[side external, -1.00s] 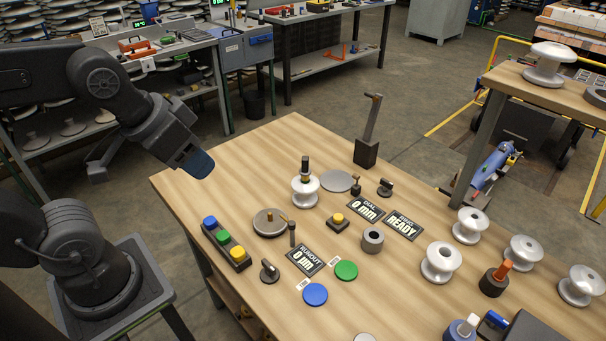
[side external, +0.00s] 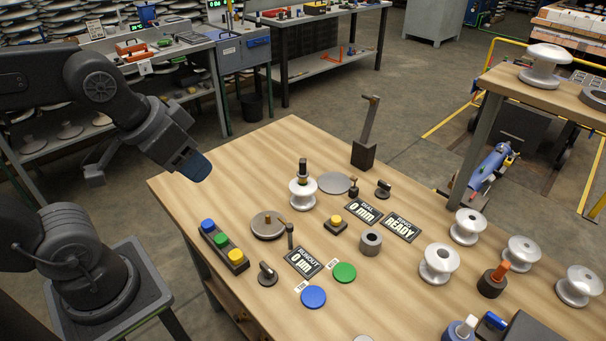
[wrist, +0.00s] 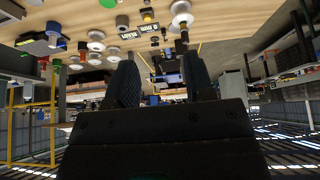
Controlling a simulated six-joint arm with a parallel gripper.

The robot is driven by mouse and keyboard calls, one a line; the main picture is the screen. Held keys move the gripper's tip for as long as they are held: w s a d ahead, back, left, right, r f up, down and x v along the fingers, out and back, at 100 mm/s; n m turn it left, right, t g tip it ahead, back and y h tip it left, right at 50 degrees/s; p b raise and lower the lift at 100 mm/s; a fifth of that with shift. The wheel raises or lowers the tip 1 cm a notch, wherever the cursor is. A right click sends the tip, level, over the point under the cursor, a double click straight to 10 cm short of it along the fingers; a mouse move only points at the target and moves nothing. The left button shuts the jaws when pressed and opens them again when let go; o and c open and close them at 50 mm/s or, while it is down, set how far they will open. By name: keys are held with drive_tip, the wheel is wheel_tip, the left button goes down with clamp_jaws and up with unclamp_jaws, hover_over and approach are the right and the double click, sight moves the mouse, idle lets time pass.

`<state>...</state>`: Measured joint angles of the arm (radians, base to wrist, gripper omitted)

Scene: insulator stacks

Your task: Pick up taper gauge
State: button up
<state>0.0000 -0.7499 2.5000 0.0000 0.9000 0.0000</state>
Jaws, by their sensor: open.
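No label marks the taper gauge, so I cannot tell for certain which piece it is. One candidate is an orange-handled tool (side external: 503,267) upright in a black round holder (side external: 491,284) at the table's right. Another is a black-and-gold plug (side external: 303,170) standing upright on a white insulator (side external: 303,193) near the table's middle. My gripper (side external: 196,166) hangs above the table's back left corner, apart from both. In the wrist view my gripper (wrist: 160,82) shows two separated dark fingers with nothing held between them.
The wooden table (side external: 225,175) carries a button box (side external: 222,240), a tall post on a dark block (side external: 363,155), sign plates (side external: 302,262) and several white insulators (side external: 438,262). Green (side external: 344,273) and blue (side external: 313,297) discs lie near the front. The table's back left is clear.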

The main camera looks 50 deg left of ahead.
drive_tip(key=shift+o, duration=0.7)
drive_tip(key=n+g+y, duration=0.2)
drive_tip(key=n+y, duration=0.1)
drive_tip(key=n, duration=0.5)
hover_over(303, 168)
drive_tip(key=s+d, duration=0.2)
drive_tip(key=s, duration=0.1)
wheel_tip(303, 168, down, 8)
drive_tip(key=x, duration=0.7)
drive_tip(key=shift+w+f, duration=0.2)
drive_tip(key=shift+f, duration=0.1)
drive_tip(key=shift+x, duration=3.05)
drive_tip(key=shift+s, duration=0.1)
